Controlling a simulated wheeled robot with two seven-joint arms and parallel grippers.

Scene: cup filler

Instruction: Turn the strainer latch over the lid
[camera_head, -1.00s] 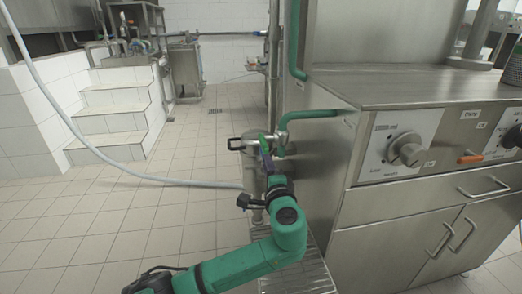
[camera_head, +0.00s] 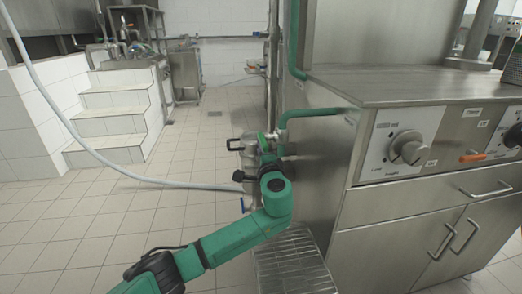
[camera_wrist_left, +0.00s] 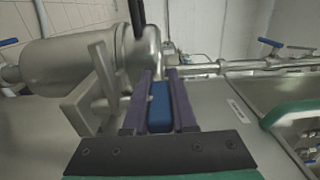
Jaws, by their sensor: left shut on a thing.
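The strainer is a metal cylinder standing against the cabinet's left side in the head view (camera_head: 249,160). In the left wrist view the strainer (camera_wrist_left: 75,62) lies across the upper left, with its lid (camera_wrist_left: 147,45) at the right end and a black handle on it. My left gripper (camera_wrist_left: 160,78) has its purple fingers shut on a blue piece, which I take as the strainer latch (camera_wrist_left: 159,108), beside the lid. In the head view my wrist hides the fingers and the latch. My right gripper is out of view.
A steel cabinet (camera_head: 430,210) with a dial stands close on the right. A floor grating (camera_head: 293,262) lies below my arm. A green pipe (camera_head: 310,113) runs by the strainer. A pale hose (camera_head: 150,180) hangs on the left.

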